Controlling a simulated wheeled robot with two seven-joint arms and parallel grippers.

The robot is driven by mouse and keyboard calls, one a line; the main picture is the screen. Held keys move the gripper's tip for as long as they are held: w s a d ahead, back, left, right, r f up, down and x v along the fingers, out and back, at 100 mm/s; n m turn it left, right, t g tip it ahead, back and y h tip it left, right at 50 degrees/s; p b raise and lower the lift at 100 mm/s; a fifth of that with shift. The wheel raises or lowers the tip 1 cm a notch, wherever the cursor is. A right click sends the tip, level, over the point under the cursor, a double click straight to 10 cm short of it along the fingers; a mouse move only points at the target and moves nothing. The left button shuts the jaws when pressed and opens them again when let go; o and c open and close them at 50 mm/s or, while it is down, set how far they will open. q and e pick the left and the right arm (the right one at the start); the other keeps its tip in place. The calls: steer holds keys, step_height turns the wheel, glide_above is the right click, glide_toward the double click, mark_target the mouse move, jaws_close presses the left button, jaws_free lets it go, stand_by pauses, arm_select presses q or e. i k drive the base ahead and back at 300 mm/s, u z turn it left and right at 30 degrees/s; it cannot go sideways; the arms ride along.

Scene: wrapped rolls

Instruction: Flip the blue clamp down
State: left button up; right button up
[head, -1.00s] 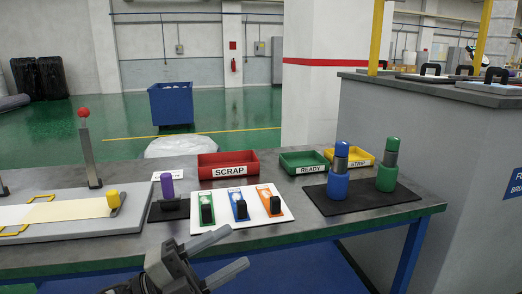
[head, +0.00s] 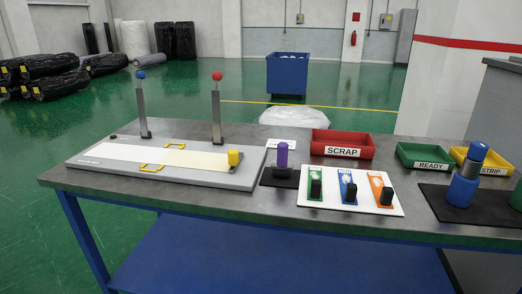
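The blue clamp is an upright grey lever (head: 143,110) with a blue ball knob (head: 140,74) on top, at the back left of a grey board (head: 215,181) on the table. It stands up, not folded down. A similar upright lever with a red ball knob (head: 217,76) stands to its right. A pale strip (head: 125,153) lies along the board in front of both levers. Neither of my grippers shows in the head view now.
On the table (head: 275,219) stand a purple-topped item (head: 282,155), a white panel with green, blue and orange slots (head: 337,201), a red SCRAP bin (head: 342,142), a green READY bin (head: 425,155) and a yellow STRIP bin (head: 490,162). Black wrapped rolls (head: 60,75) lie on the floor behind left.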

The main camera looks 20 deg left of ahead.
mark_target(140, 74)
steer(key=u, duration=3)
steer(key=i, duration=3.8)
steer(key=z, duration=2)
steer(key=i, duration=3.05)
steer(key=z, duration=1.6)
